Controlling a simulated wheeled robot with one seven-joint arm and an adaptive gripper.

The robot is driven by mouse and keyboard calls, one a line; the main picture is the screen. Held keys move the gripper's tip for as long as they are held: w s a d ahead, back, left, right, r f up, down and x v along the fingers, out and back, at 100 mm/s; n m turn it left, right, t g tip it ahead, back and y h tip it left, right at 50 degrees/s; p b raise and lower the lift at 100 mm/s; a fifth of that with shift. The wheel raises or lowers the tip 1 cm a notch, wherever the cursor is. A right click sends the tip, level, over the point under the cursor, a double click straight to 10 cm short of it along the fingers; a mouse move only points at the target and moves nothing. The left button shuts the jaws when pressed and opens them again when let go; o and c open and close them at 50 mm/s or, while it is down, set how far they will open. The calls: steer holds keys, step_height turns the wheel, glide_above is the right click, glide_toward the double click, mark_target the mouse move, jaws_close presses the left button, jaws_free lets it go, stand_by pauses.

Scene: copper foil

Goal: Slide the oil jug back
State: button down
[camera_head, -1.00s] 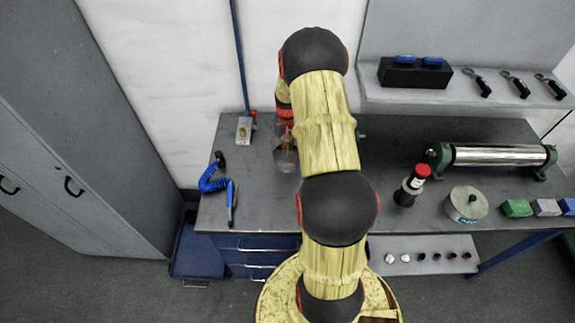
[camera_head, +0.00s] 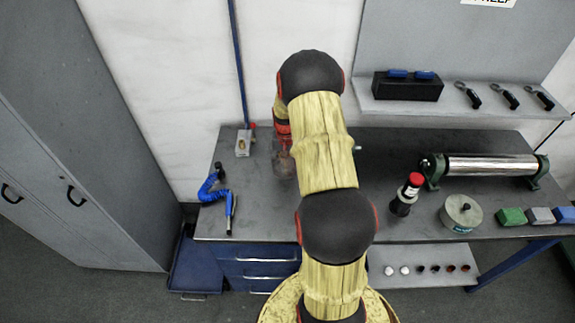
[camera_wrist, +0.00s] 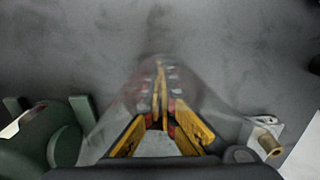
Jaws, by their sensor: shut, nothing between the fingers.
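A clear, see-through vessel, which I take for the oil jug (camera_head: 284,164), stands on the left part of the bench in the head view, partly hidden by my arm. In the wrist view a faint, see-through flared outline (camera_wrist: 215,105) surrounds my fingers. My gripper (camera_wrist: 160,72) has its yellow fingers closed together at the tips, with nothing seen between them. It is at the jug, overlapping its outline; I cannot tell whether they touch. In the head view the fingers are mostly hidden.
The bench (camera_head: 260,215) is clear in front.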

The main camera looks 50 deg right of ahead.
step_height(320, 180, up, 9)
steer(key=p, duration=0.1)
steer(key=shift+w+d+r, duration=0.2)
steer(key=shift+w+d, duration=0.1)
steer(key=shift+w, duration=0.05)
steer(key=shift+r, duration=0.1)
